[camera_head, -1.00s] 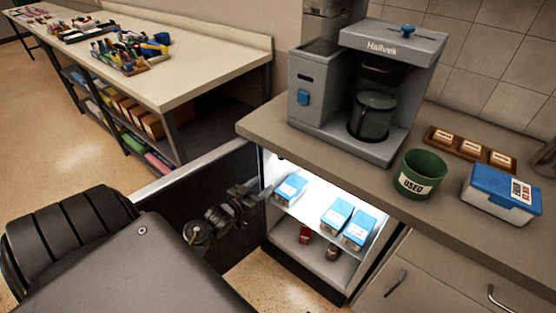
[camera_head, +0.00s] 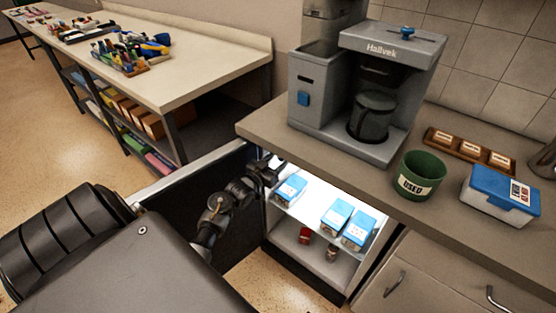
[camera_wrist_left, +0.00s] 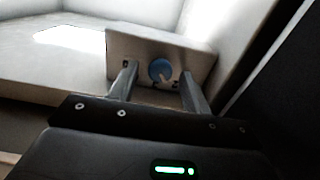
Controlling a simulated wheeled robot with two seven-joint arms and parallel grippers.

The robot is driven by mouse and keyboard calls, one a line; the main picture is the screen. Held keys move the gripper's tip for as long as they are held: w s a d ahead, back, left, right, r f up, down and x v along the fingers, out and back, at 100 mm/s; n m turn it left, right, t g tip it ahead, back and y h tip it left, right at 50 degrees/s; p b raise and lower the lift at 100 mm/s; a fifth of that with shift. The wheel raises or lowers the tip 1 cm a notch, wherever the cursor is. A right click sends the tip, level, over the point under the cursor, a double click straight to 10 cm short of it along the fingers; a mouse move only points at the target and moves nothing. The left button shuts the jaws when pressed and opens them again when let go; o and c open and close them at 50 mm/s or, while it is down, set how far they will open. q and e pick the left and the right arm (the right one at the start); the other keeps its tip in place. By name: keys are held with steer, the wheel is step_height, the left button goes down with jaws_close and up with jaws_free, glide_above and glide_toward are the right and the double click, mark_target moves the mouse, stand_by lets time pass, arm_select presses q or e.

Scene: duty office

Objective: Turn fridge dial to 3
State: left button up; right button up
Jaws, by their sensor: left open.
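The fridge dial (camera_wrist_left: 160,69) is a round blue knob on a pale housing (camera_wrist_left: 191,60) inside the fridge, seen in the left wrist view. Small dark marks sit around it, too small to read, so its setting cannot be told. My left gripper (camera_wrist_left: 158,84) is open, with one finger on each side of the dial in that view and nothing held. Contact with the dial cannot be told. In the head view, the left gripper (camera_head: 270,168) is at the upper left of the lit fridge (camera_head: 318,263); the dial is hidden there. My right gripper is not in view.
The fridge door (camera_head: 165,187) stands open at the left. Blue-labelled boxes (camera_head: 337,215) fill part of the upper shelf; a red item (camera_head: 305,236) is below. The counter above holds a coffee machine (camera_head: 365,90), green cup (camera_head: 418,177) and blue-lidded box (camera_head: 500,195).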

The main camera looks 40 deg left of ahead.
arm_select(q)
steer(key=shift+w, duration=0.4)
steer(key=shift+c, duration=0.5)
steer(key=c, duration=0.9)
steer(key=shift+m+b, duration=0.4)
steer(key=shift+m, duration=3.4)
